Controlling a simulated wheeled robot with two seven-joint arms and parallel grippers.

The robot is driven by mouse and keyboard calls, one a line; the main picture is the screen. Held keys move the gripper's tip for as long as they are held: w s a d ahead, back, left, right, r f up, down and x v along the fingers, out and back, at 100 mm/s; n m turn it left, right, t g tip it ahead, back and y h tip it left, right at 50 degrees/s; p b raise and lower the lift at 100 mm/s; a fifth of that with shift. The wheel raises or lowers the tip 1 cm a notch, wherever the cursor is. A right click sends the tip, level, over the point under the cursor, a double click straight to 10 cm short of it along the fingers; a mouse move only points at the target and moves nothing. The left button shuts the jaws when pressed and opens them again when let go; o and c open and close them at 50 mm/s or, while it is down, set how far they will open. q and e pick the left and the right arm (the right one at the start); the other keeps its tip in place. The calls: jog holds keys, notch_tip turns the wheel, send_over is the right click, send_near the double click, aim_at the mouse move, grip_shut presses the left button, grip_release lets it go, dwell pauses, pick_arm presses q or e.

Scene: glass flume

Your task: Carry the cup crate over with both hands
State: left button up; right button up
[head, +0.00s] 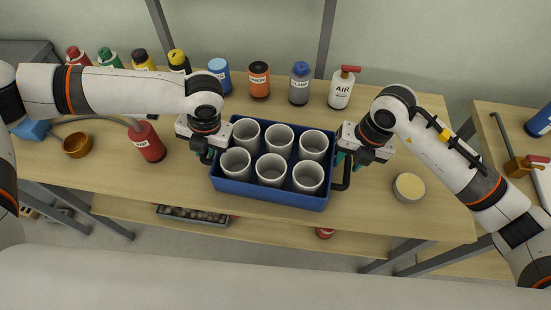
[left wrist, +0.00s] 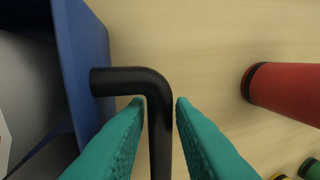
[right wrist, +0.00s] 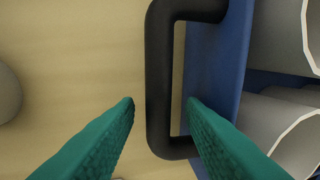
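The blue cup crate (head: 262,193) stands on the wooden table and holds several white cups (head: 271,169) in two rows. It has a black handle at each end. My left gripper (head: 207,157) is at the crate's left end. In the left wrist view its teal fingers (left wrist: 160,104) stand open on either side of the left handle (left wrist: 159,125), with small gaps. My right gripper (head: 342,161) is at the right end. In the right wrist view its fingers (right wrist: 159,103) are open, with the right handle (right wrist: 159,85) between them and clear gaps.
Several bottles, including a white AIR bottle (head: 341,88), line the table's back edge. A red bottle (head: 147,142) and an orange-brown bowl (head: 77,145) stand left of the crate. A round pale-topped container (head: 408,187) stands to the right. A second table (head: 492,145) is at the far right, beyond a gap.

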pick_arm(q)
jog(key=shift+a+f, duration=0.1)
jog(key=shift+f, duration=0.4)
pick_arm(e)
jog(key=shift+f, duration=0.5)
pick_arm(q)
grip_shut()
pick_arm(e)
jog(key=c, duration=0.5)
grip_shut()
pick_arm(q)
jog(key=shift+r, duration=0.1)
pick_arm(e)
jog(key=shift+r, duration=0.15)
